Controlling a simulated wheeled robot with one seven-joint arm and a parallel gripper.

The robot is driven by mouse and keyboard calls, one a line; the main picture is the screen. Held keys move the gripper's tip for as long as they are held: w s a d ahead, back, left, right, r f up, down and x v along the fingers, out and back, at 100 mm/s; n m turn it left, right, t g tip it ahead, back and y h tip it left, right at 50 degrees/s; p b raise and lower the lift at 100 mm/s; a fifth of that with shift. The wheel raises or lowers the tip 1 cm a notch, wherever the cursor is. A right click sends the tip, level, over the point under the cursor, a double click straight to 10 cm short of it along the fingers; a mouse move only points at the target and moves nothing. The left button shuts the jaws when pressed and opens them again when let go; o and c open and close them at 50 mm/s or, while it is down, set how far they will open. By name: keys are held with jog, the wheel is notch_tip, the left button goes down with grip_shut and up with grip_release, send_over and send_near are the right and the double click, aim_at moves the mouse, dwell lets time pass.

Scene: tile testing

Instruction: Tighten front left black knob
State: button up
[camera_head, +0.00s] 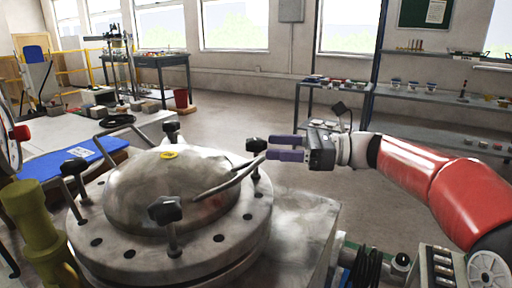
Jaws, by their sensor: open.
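A round metal chamber with a domed lid (140,195) and a bolted flange stands at the lower left. Black knobs on bolts stand around its rim. One knob (165,209) is at the near edge, one (74,167) at the left, one (170,127) at the back and one (256,145) at the right. I cannot tell for sure which of them counts as front left. My gripper (269,147) is open with purple fingers pointing left. Its fingertips are just right of the right knob; whether they touch it is unclear. The gap between them looks empty.
A metal handle bar (230,182) rises from the lid below my gripper. A yellow-green post (38,225) stands close at the left, near a blue board (65,160). A control box (445,268) is at the lower right. Open floor lies behind the chamber.

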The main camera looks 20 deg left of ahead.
aim_at(256, 146)
jog(key=x, duration=0.5)
jog(key=shift+s+a, duration=0.1)
jog(key=shift+a, duration=0.05)
jog(key=c, duration=0.9)
